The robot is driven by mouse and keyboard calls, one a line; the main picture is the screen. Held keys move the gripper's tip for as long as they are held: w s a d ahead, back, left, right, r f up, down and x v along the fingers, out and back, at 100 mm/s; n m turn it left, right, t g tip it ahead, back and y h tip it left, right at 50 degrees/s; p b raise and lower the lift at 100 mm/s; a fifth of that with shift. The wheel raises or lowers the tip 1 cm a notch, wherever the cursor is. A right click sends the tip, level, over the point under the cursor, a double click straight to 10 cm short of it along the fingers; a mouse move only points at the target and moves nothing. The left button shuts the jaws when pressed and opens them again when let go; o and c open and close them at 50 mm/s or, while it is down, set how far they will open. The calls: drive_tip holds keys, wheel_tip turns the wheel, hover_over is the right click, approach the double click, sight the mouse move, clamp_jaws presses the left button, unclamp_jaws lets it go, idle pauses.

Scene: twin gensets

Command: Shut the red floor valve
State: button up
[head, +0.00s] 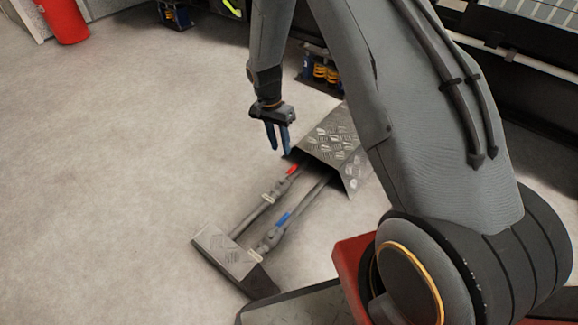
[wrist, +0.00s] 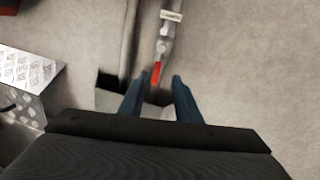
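The red valve handle (head: 292,171) sits on the farther of two grey floor pipes, close to a checker-plate cover, and lies roughly along its pipe. My gripper (head: 281,151) hangs above and a little beyond it, fingers pointing down. In the wrist view the red handle (wrist: 156,73) appears between the tips of my open gripper (wrist: 158,79). The fingers look apart from it, with nothing held. The exact height gap cannot be told.
A blue valve handle (head: 283,219) is on the parallel nearer pipe. A checker-plate cover (head: 335,142) and a lower plate (head: 224,253) stand at the pipe ends. A white label (wrist: 171,16) hangs by the red valve's pipe. Floor at left is clear.

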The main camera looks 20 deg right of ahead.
sight(289, 173)
drive_tip(key=shift+m, duration=0.4)
drive_tip(key=d+f+b, duration=0.1)
drive_tip(key=f, duration=0.2)
drive_tip(key=d+f+b, duration=0.1)
drive_tip(key=f, duration=0.3)
drive_tip(key=d+f+b, duration=0.1)
drive_tip(key=f+b, duration=0.1)
drive_tip(key=f, duration=0.2)
drive_tip(key=shift+s, duration=0.35)
drive_tip(key=shift+c, duration=0.3)
clamp_jaws()
